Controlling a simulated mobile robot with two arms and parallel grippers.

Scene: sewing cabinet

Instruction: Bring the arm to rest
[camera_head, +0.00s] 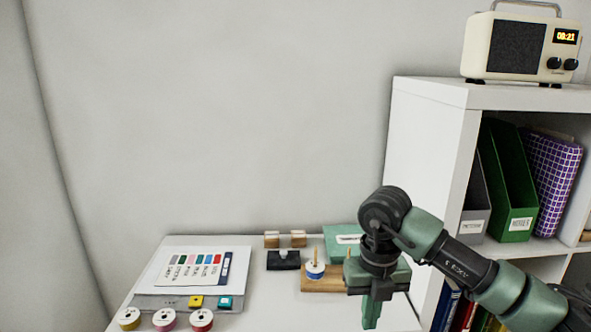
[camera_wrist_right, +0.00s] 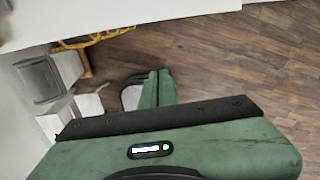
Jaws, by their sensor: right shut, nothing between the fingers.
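My right arm comes in from the right in the head view. Its gripper (camera_head: 371,314) points down over the right part of the white table, in front of a wooden block. The gripper is shut and empty. In the right wrist view the shut green fingers (camera_wrist_right: 157,90) hang past the gripper body, with wooden floor behind them. The gripper hides part of the wooden block (camera_head: 318,284) and of a green box (camera_head: 341,242). My left gripper is not in view.
A colour chart (camera_head: 193,271) and several spools (camera_head: 165,319) lie at left. A white shelf (camera_head: 428,150) with folders (camera_head: 508,180) and a radio (camera_head: 520,47) stands at right.

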